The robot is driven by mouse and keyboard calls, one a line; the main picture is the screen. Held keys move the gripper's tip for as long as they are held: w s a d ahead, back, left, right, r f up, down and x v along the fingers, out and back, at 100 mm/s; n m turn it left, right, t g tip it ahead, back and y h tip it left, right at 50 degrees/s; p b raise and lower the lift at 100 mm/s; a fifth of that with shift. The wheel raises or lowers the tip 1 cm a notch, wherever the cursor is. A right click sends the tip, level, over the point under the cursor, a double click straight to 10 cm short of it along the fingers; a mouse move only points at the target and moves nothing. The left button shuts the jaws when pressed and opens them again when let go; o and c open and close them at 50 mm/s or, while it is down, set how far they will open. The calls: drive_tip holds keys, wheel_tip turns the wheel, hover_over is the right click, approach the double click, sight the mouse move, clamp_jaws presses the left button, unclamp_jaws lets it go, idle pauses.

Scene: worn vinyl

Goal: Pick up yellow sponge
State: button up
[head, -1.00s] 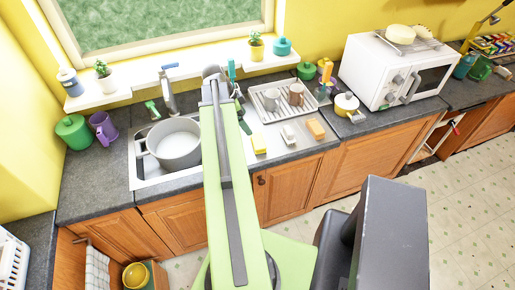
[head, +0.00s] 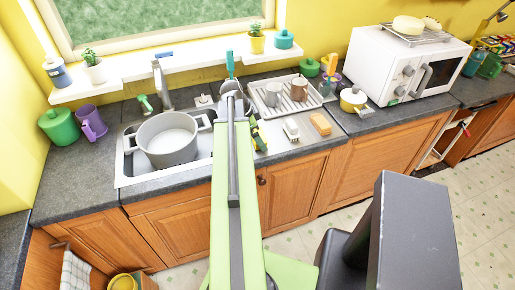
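A white brush (head: 291,129) and an orange sponge (head: 320,124) lie to the right. Behind them is a dish rack (head: 285,95) with mugs. A large grey pot (head: 170,142) stands in the sink (head: 135,170) at left. A microwave (head: 408,65) stands further right.

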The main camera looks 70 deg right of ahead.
drive_tip(key=shift+s+d+f, duration=0.1)
drive_tip(key=shift+f, duration=0.2)
drive_tip(key=c, duration=1.1)
drive_tip(key=shift+o, duration=0.2)
